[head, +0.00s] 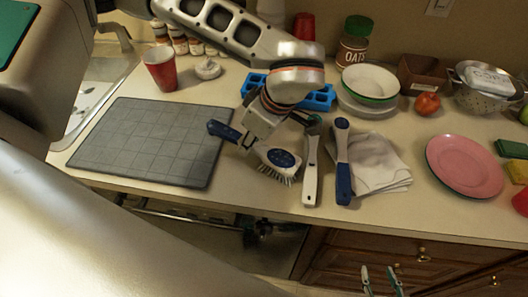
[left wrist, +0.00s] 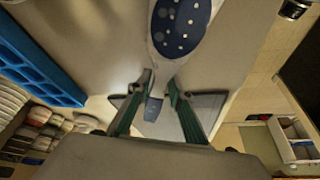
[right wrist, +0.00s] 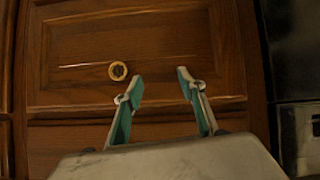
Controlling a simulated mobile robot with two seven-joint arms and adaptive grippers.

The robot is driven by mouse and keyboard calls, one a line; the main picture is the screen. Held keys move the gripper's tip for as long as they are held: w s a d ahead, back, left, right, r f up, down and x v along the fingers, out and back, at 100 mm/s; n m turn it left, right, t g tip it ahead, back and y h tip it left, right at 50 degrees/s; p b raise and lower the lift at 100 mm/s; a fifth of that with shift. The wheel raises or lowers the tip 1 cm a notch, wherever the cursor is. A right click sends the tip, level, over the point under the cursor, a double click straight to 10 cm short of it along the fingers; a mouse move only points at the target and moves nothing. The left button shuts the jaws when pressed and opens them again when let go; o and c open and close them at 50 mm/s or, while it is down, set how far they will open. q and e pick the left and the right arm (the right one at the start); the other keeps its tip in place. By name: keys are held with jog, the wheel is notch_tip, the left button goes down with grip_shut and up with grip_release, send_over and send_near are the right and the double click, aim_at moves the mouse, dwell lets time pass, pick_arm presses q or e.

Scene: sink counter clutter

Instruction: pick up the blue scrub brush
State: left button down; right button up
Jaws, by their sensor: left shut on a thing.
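The blue scrub brush (head: 283,158) has a white head with a blue speckled oval top, bristles facing down and a blue handle end. My left gripper (head: 250,140) is shut on its handle near the front of the counter. In the left wrist view the brush head (left wrist: 182,22) lies beyond the fingertips, and the handle passes between the fingers (left wrist: 160,88). I cannot tell whether the bristles touch the counter. My right gripper (head: 379,273) is open and empty in front of the lower cabinets; in the right wrist view its fingers (right wrist: 158,85) stand apart.
A grey mat (head: 150,140) lies left of the brush. A white-handled tool (head: 310,170) and a blue-and-white tool (head: 343,160) lie close on its right, the latter on a folded cloth (head: 380,165). A blue tray (head: 318,100) is behind. A pink plate (head: 465,165) sits right.

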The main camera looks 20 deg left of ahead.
pick_arm(q)
jog(key=shift+r, duration=0.1)
notch_tip(320, 180, up, 20)
jog(key=shift+p, duration=0.3)
dwell(0.4)
jog(key=c, duration=2.7)
grip_release()
jog(key=shift+c, duration=0.5)
